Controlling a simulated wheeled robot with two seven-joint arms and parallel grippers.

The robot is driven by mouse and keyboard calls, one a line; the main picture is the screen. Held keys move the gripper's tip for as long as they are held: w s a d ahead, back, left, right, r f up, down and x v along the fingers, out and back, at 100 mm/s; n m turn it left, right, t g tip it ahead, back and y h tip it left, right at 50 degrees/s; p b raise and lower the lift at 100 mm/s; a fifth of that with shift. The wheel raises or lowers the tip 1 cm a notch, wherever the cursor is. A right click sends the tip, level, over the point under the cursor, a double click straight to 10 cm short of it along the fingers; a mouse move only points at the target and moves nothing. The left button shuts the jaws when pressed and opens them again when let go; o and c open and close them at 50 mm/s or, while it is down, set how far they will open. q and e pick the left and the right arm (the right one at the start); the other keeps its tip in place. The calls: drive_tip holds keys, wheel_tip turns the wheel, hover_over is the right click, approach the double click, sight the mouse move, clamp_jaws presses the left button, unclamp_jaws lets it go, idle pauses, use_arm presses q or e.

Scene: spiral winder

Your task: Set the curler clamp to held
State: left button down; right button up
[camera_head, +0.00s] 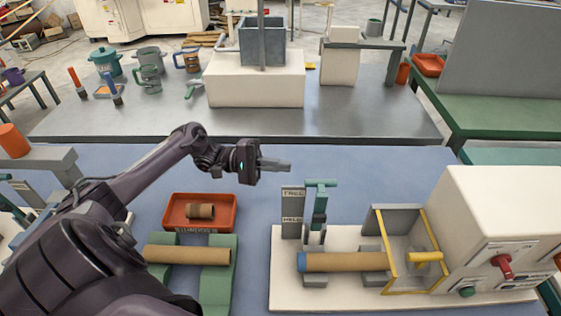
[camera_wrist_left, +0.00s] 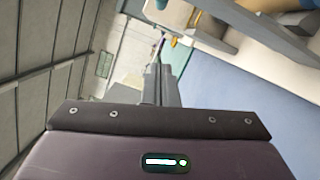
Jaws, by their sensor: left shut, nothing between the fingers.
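The curler clamp (camera_head: 319,208) has an upright teal handle with a crossbar on top. It stands beside a grey plate (camera_head: 292,212) marked FREE above and HELD below, and its crossbar is at about the height of FREE or a little above. A brown tube (camera_head: 345,262) with a blue left end lies on the cream machine base in front of the clamp. My left gripper (camera_head: 289,165) is shut and empty, pointing right, above and behind the clamp in the picture, apart from it. The left wrist view shows its grey fingers (camera_wrist_left: 165,85) together. My right gripper is not in view.
A cream machine housing (camera_head: 505,225) with a red knob and yellow-framed guard (camera_head: 388,250) stands right of the clamp. A red tray (camera_head: 199,212) with a short tube and green supports (camera_head: 217,258) bearing a long tube are left. The blue tabletop between is clear.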

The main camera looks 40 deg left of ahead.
sight(318, 208)
use_arm(q)
drive_tip(key=d+r+p, duration=0.2)
drive_tip(key=d+p, duration=0.4)
drive_tip(key=d, duration=0.3)
drive_tip(key=shift+s, duration=0.2)
drive_tip(key=shift+w+f, duration=0.1)
